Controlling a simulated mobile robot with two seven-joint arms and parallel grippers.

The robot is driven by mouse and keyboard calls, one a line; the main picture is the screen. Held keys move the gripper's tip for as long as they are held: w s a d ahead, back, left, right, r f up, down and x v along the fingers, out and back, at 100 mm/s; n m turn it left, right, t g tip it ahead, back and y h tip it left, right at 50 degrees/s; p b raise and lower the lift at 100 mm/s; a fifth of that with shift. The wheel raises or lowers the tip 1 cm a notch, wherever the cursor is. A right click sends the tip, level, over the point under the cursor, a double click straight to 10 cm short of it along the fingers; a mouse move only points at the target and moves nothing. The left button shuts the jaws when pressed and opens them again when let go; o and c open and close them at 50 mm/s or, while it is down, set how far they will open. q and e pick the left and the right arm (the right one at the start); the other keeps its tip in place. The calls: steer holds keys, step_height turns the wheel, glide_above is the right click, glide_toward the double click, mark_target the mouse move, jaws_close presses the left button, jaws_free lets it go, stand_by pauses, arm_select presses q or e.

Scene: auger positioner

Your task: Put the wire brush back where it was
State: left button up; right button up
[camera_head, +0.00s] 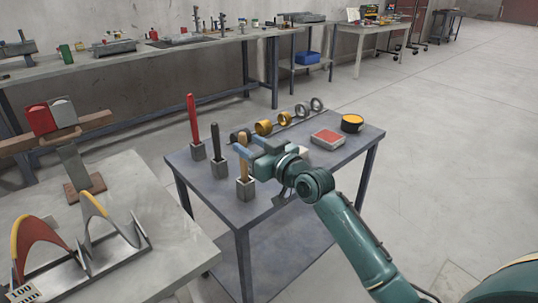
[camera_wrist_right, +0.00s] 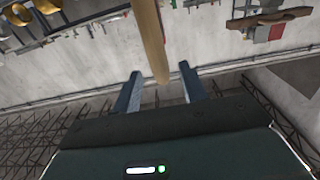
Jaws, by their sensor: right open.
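A tool with a wooden handle, which looks like the wire brush (camera_head: 242,167), stands upright in the front grey square holder (camera_head: 246,189) on the small blue-grey table. Its lower end is hidden in the holder, so no bristles show. My right gripper (camera_head: 245,145) is open at the top of the handle. In the right wrist view the wooden handle (camera_wrist_right: 149,35) reaches between the two spread fingertips (camera_wrist_right: 160,72), with a gap on each side. My left gripper is not in view.
A red-handled tool (camera_head: 192,118) and a black-handled tool (camera_head: 215,140) stand in similar holders close by. Rings (camera_head: 263,127), a red-topped block (camera_head: 327,138) and a yellow-black tin (camera_head: 352,123) lie farther back on the table (camera_head: 290,203). A grey bench (camera_head: 175,245) stands at left.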

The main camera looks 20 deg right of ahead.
steer(key=v, duration=0.9)
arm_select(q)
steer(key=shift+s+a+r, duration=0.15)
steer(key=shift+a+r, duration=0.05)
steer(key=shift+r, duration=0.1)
arm_select(e)
steer(key=s+a+f+g, duration=0.1)
steer(key=s+f, duration=0.3)
steer(key=s, duration=0.4)
steer(key=s+a+f+m+h, duration=0.1)
steer(key=s+a+f, duration=0.3)
steer(key=s, duration=0.4)
steer(key=s+a+f+g, duration=0.1)
steer(key=s+a+f, duration=0.2)
steer(key=s+f, duration=0.3)
steer(key=shift+s+m+g+h, duration=0.3)
steer(key=shift+s+m+h, duration=0.1)
steer(key=shift+s, duration=0.6)
